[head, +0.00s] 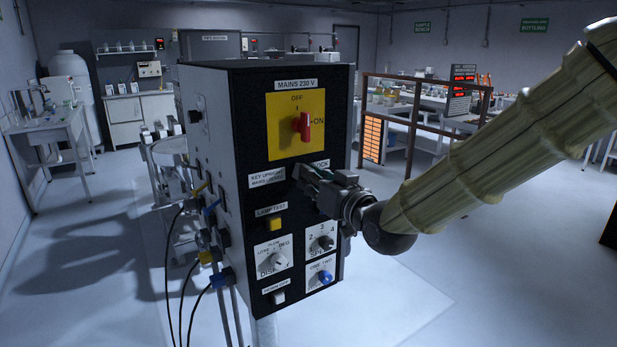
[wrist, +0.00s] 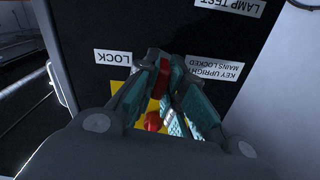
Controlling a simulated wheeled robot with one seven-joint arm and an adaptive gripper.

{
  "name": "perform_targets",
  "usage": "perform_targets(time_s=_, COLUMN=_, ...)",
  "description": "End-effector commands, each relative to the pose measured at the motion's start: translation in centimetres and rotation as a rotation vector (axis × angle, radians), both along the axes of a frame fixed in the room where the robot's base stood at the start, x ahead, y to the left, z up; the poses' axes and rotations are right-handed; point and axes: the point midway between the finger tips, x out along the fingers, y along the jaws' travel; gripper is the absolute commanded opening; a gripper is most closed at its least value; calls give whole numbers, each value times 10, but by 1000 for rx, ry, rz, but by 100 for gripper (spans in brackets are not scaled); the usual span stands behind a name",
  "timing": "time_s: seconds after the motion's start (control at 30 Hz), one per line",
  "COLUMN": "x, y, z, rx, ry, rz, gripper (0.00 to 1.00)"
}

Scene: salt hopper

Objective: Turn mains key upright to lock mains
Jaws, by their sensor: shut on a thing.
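My gripper (head: 305,177) reaches in from the right to the black front panel, just below the yellow mains plate (head: 283,145). In the wrist view its teal fingers (wrist: 165,80) are closed around a small red piece, which looks like the mains key (wrist: 164,69). The key sits between the LOCK label (wrist: 113,57) and the KEY UPRIGHT MAINS LOCKED label (wrist: 217,68). The fingers hide most of it, so its angle cannot be told. In the head view the key is hidden.
Cables plug into the cabinet's left side (head: 205,240). Open floor (head: 480,270) lies to the right.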

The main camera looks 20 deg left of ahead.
Motion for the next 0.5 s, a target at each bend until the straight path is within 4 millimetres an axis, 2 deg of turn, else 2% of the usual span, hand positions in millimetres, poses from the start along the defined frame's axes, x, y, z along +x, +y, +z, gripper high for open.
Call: perform_targets(time_s=0.5, x=0, y=0, z=-2, rx=-125, ry=-159, rz=-1, gripper=0)
